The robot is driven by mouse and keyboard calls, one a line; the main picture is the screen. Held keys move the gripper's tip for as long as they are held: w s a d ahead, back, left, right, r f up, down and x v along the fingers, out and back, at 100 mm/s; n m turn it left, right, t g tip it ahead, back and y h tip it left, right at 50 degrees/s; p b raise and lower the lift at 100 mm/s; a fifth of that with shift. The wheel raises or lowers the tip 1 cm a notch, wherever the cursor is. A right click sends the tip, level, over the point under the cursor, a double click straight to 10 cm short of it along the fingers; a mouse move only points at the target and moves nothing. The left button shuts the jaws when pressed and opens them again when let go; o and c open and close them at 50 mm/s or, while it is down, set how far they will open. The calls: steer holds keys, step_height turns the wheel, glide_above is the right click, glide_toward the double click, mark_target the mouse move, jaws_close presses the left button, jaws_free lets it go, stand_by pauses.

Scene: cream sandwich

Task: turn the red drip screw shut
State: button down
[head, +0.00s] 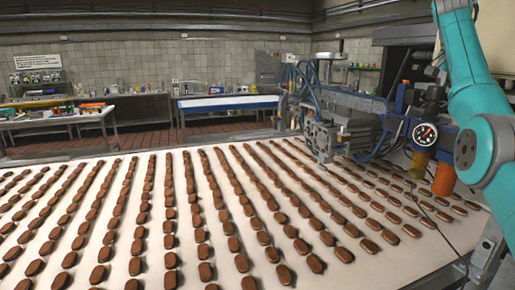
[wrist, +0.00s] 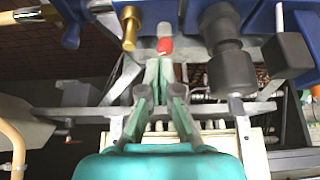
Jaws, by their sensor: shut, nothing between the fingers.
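The red drip screw (wrist: 165,46) shows in the wrist view at upper centre, a small red piece below a pale grey part. My gripper (wrist: 159,66) reaches up from the bottom of that view, its green fingers shut with nothing held. The fingertips are just below the red screw in the picture. I cannot tell whether they touch it. In the head view, my teal arm is at the right, and neither my fingers nor the red screw can be made out there.
A brass fitting (wrist: 130,27) is left of the screw and a dark grey knob (wrist: 231,70) is to the right, both close. In the head view, a pressure gauge (head: 425,134) and an amber bowl (head: 444,180) hang near my arm. A white conveyor (head: 375,262) carries rows of brown biscuits.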

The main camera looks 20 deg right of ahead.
steer(key=shift+f, duration=2.2)
steer(key=shift+w+d, duration=0.1)
steer(key=shift+d, duration=0.1)
steer(key=shift+w, duration=0.45)
steer(key=shift+a, duration=0.4)
step_height(320, 180, up, 6)
steer(key=shift+f, duration=0.1)
